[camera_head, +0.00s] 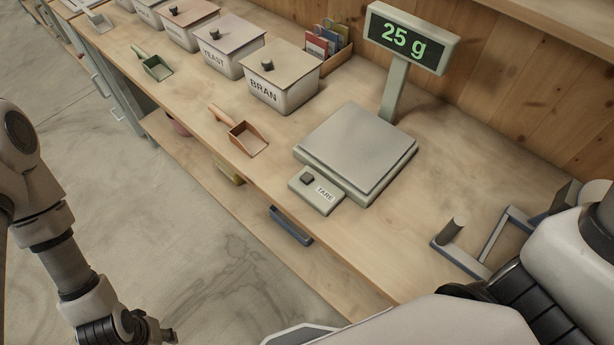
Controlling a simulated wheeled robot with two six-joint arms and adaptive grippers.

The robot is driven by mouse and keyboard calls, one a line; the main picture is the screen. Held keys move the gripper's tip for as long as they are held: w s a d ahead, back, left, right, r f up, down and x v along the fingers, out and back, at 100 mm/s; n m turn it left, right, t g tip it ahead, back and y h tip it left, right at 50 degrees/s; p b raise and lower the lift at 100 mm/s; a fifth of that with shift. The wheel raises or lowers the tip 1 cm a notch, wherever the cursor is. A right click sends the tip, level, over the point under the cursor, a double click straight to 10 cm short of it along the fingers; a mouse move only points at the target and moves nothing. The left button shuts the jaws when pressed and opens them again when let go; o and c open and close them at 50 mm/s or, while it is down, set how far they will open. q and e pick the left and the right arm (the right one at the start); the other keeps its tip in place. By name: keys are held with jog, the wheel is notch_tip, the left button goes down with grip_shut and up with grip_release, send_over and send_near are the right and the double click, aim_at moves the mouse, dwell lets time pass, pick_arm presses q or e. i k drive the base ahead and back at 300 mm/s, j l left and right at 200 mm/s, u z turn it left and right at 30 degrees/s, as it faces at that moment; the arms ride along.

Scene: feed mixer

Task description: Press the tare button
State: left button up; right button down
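The tare button (307,180) is a small dark square on a pale panel labelled TARE (325,194), at the front of the scale. The scale's grey weighing plate (358,148) is empty. Its raised display (411,40) reads 25 g in green. My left gripper (160,331) shows only partly at the bottom edge, low over the floor side and well away from the scale; I cannot tell if it is open. My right arm covers the lower right, and its gripper is not in view. Nothing touches the button.
A copper scoop (241,136) lies left of the scale, a green scoop (154,66) farther back. Lidded bins, including BRAN (283,76) and YEAST (223,47), line the bench (345,272). A blue-grey metal frame (484,252) sits at the right, partly hidden by my arm.

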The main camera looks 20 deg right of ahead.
aim_at(306, 178)
jog(key=k+l+u, duration=0.15)
jog(key=u, duration=0.25)
jog(key=k+u, duration=0.35)
